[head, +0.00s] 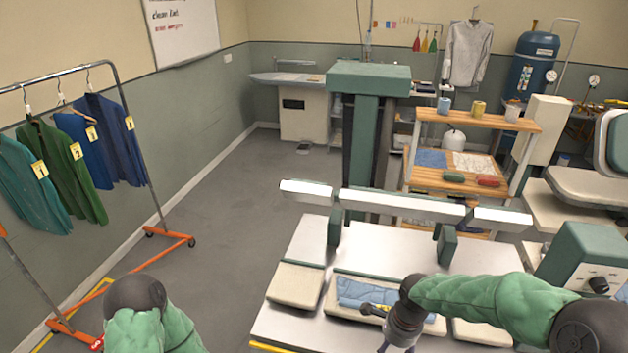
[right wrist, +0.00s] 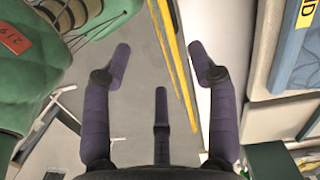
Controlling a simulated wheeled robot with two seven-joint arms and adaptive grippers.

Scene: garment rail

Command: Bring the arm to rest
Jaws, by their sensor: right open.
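My right arm comes in from the right in the head view, in a green padded sleeve, and bends down at a dark wrist over the white work table (head: 290,258). Only a little of its purple fingers shows at the bottom edge there. In the right wrist view my right gripper (right wrist: 158,50) is open, its purple fingers well apart with nothing between them. Below it are grey floor, a yellow strip (right wrist: 172,65) and a white edge. My left arm shows at the bottom left of the head view; its gripper is out of sight.
A garment rail (head: 165,232) on the left holds several tagged jackets, including a green one (head: 72,170). Folded blue cloth (head: 365,293) lies on a pad close to my right wrist. A wooden shelf (head: 455,182) stands behind the table. Grey floor (head: 225,225) is clear between rail and table.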

